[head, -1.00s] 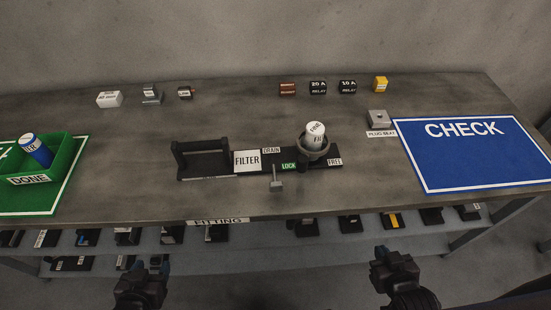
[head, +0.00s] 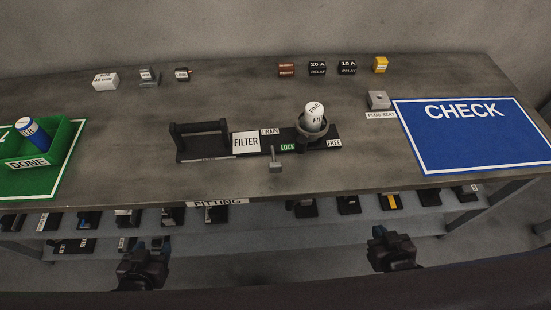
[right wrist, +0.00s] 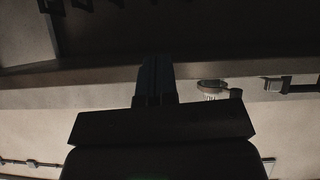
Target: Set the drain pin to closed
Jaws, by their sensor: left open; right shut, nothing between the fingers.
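The drain pin (head: 275,165) is a small grey T-shaped handle sticking out from the front of the dark filter unit (head: 219,152), just under the DRAIN label (head: 270,132) and left of the green LOCK label (head: 288,147). A white FINE FILTER cartridge (head: 313,117) stands in a round dark holder at the unit's right, beside the FREE label. My left gripper (head: 148,250) is open and empty, below the table's front edge. My right gripper (head: 390,240) is shut and empty, also in front of the table and apart from the pin. In the right wrist view its fingers (right wrist: 155,80) show dark.
A green DONE bin (head: 60,150) with a blue cylinder stands at left. A blue CHECK mat (head: 470,150) lies at right, beside a plug seat (head: 378,99). Small relays (head: 317,68) line the back. A lower shelf holds several dark parts. The table around the pin is clear.

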